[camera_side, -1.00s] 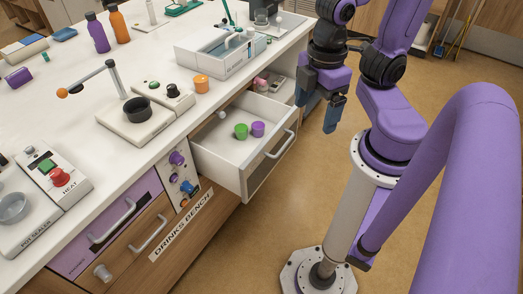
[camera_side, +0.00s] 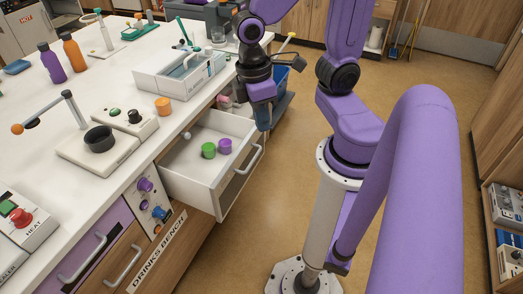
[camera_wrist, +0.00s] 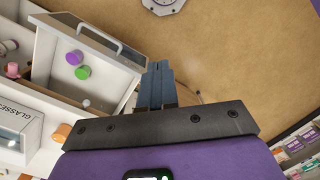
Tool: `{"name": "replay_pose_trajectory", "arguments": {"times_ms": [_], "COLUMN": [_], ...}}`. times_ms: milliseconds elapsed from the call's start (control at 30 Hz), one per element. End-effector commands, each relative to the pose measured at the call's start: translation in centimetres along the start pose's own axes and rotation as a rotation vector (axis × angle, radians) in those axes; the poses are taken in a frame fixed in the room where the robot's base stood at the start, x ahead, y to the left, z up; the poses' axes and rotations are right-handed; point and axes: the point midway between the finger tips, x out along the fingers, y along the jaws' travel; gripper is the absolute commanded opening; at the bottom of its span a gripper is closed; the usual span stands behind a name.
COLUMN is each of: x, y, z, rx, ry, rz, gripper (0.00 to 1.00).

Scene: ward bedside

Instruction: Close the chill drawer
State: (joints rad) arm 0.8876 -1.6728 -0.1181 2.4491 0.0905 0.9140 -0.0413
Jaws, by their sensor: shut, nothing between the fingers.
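A white drawer (camera_side: 196,183) stands open from the front of the bench. It has a light bar handle (camera_side: 248,166) on its front. Green and purple round pieces and a small white one lie inside. No label for it can be read. My gripper (camera_side: 263,122) points down near the drawer's far front corner in the side view; contact cannot be seen there. In the wrist view, my gripper (camera_wrist: 160,78) is shut and empty, just right of the open drawer (camera_wrist: 53,65). Its handle (camera_wrist: 88,35) shows up and left of the fingers.
A blue bin (camera_side: 285,82) stands on the floor behind my gripper. Open floor lies in front of the drawer.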

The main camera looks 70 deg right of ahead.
Motion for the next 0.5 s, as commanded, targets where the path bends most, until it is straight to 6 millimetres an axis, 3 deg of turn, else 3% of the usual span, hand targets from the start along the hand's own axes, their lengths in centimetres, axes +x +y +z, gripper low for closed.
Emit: {"name": "replay_pose_trajectory", "arguments": {"times_ms": [233, 500], "x": [2.2, 5.0], "y": [5.0, 10.4], "z": [-0.9, -0.3], "rx": [0.347, 0.712], "ry": [-0.103, -0.173], "rz": [-0.123, -0.294], "gripper": [0.0, 0.0]}}
